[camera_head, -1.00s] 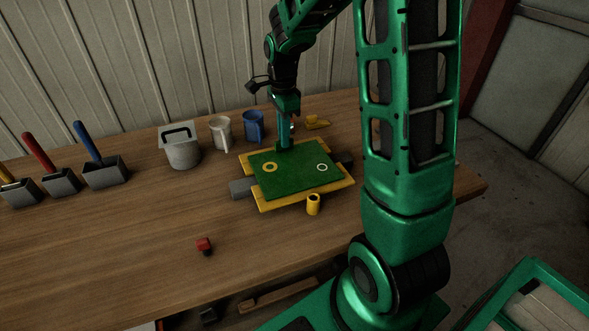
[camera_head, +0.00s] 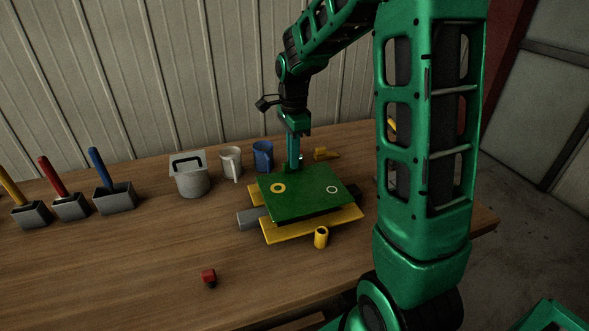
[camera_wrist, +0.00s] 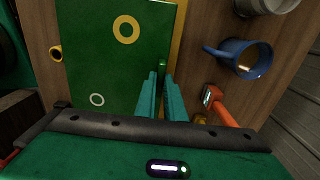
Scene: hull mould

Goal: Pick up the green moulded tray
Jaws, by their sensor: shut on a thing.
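The green moulded tray (camera_head: 308,200) is a flat green slab with a yellow ring and a white ring on top. It is raised above the yellow base (camera_head: 320,226), with a dark gap under its front edge. My gripper (camera_head: 293,166) points down at the tray's back edge and is shut on it. In the wrist view the tray (camera_wrist: 105,70) fills the left, and my gripper's fingers (camera_wrist: 162,85) close on a small green tab at its edge. The underside of the tray is hidden.
A blue mug (camera_head: 263,156), a white mug (camera_head: 231,163) and a grey lidded pot (camera_head: 192,180) stand behind left. A yellow cylinder (camera_head: 321,238) stands in front of the base.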

